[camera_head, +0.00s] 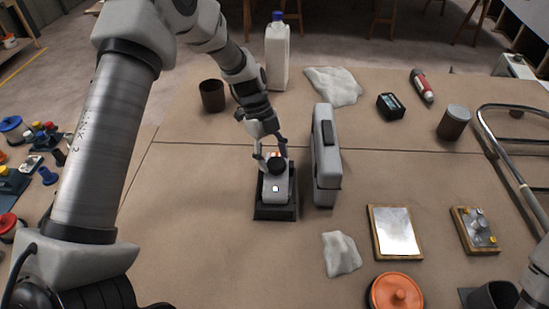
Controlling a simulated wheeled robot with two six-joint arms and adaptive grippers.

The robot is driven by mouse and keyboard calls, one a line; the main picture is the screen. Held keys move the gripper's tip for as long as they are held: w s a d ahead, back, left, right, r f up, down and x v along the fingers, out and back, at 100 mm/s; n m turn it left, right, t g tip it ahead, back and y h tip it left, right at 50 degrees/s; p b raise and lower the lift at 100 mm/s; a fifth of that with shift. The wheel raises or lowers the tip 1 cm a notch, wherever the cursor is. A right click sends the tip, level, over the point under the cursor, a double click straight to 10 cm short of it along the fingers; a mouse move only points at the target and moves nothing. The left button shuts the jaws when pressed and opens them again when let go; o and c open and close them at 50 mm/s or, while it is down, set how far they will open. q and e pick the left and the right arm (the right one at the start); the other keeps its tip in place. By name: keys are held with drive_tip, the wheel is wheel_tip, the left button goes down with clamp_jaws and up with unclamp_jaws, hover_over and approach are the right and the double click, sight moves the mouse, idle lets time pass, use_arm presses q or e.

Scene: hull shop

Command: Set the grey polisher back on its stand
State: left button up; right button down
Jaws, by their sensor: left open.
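The grey polisher (277,188), a small light block with a dark round top, is at the middle of the bench. It appears upright on a black base, the stand (275,213), whose front edge and sides show around it. My left gripper (270,153) is open at the polisher's top, with its fingers pointing down by the dark knob. I cannot tell whether the fingers touch it. The gripper hides part of the polisher's far side. My right gripper is not seen; only part of my right arm shows at the lower right corner.
A tall grey case (326,160) stands close to the right of the stand. Another cloth (341,254), framed plate (396,232) and orange lid (396,293) are nearer. Bench left of the stand is clear.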

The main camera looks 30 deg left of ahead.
use_arm(q)
drive_tip(key=p+v, duration=0.5)
drive_tip(key=v, duration=0.4)
drive_tip(key=shift+r, duration=0.35)
drive_tip(key=shift+s+f, duration=0.1)
idle(0.3)
